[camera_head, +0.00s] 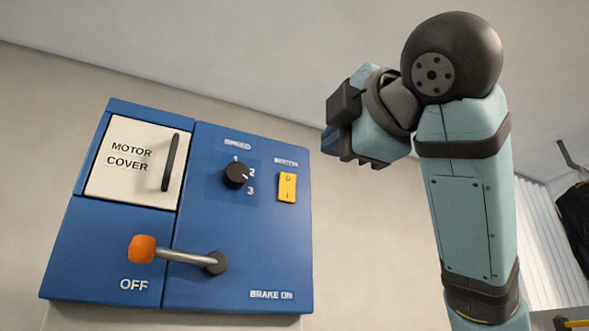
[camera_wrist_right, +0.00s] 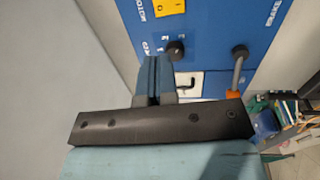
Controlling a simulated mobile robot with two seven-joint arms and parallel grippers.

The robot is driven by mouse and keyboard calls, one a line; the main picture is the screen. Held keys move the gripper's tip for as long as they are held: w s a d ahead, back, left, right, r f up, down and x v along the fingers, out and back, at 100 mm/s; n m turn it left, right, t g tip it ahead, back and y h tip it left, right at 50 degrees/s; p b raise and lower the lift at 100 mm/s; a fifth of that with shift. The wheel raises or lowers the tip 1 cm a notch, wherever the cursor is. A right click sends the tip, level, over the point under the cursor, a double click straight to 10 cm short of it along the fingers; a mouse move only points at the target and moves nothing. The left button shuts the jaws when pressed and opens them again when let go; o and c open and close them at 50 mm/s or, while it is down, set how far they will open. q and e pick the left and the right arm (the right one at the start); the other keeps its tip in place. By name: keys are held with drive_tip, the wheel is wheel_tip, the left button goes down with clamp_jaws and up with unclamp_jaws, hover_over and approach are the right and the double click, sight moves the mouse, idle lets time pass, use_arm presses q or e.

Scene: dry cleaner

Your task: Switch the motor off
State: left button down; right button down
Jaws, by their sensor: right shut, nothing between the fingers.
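A blue control panel (camera_head: 90,250) is on the wall at the left of the head view. Its yellow rocker switch (camera_head: 287,187), marked O above and I below, sits at the upper right under a small label; it also shows at the top of the right wrist view (camera_wrist_right: 170,7). Which side is pressed in is not clear. My right gripper (camera_head: 330,140) is raised to the right of the panel, apart from the switch. Its fingers (camera_wrist_right: 153,72) are together and empty in the right wrist view. My left gripper is not in view.
The panel also bears a black speed knob (camera_head: 236,175), a white motor cover (camera_head: 120,183) with a black handle, and a lever with an orange grip (camera_head: 141,249) above OFF. Dark clothing (camera_head: 576,220) hangs at far right. The wall between panel and arm is clear.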

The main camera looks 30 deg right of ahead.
sight(287, 179)
drive_tip(key=w+p, duration=0.1)
drive_tip(key=w, duration=0.3)
drive_tip(key=w+r+p, duration=0.1)
drive_tip(key=w+p, duration=0.1)
drive_tip(key=w, duration=0.2)
drive_tip(key=w+p, duration=0.2)
drive_tip(key=w, duration=0.1)
drive_tip(key=shift+w+d+r, duration=0.2)
drive_tip(key=shift+w+d, duration=0.15)
drive_tip(key=shift+w, duration=0.05)
drive_tip(key=shift+w+d+p, duration=0.1)
drive_tip(key=shift+w+p, duration=0.25)
drive_tip(key=shift+w, duration=0.2)
drive_tip(key=shift+w, duration=0.1)
